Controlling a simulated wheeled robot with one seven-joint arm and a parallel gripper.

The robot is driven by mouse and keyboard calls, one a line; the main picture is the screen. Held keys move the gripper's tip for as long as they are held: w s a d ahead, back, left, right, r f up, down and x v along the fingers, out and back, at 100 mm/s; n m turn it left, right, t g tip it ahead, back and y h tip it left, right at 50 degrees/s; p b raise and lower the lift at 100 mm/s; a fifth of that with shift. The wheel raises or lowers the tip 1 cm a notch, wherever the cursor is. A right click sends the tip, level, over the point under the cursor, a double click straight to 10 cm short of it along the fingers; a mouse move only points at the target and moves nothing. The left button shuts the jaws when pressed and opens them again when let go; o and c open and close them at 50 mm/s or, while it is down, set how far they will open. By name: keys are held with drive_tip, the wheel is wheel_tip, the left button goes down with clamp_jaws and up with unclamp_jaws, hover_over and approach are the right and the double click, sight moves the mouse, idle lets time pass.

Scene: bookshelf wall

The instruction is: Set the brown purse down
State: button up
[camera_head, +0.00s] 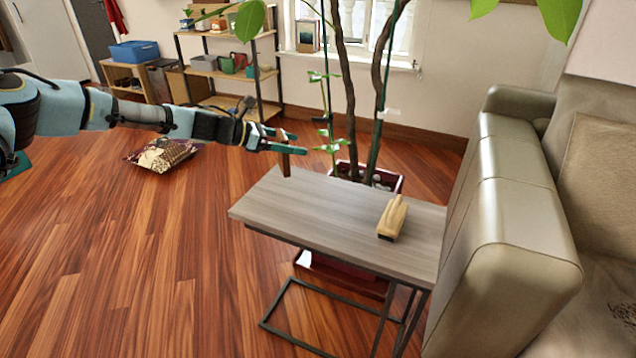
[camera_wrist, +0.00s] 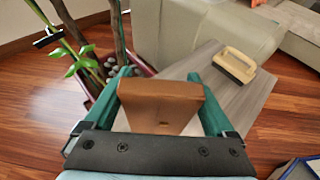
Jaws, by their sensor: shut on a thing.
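My gripper (camera_head: 283,142) reaches in from the left above the far left end of a grey wooden side table (camera_head: 330,217). It is shut on the brown purse (camera_head: 286,163), which shows as a thin upright brown shape at the fingertips. In the wrist view the brown purse (camera_wrist: 160,102) sits between the two teal fingers, with its broad top facing the camera. The purse is over or close to the table's edge; I cannot tell whether its bottom touches the tabletop.
A pale yellow wooden-handled brush (camera_head: 392,217) lies on the table's right part. A leather sofa (camera_head: 510,240) stands right of the table. A potted plant (camera_head: 397,182) rises behind it. A patterned cushion (camera_head: 163,154) lies on the floor. The tabletop's left and middle are bare.

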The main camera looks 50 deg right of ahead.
wheel_tip(320, 180, down, 8)
drive_tip(key=shift+r+p, duration=0.1)
drive_tip(key=shift+p, duration=0.35)
drive_tip(key=o, duration=1.1)
drive_tip(key=b+v, duration=0.1)
drive_tip(key=v, duration=1.1)
drive_tip(key=shift+b, duration=0.3)
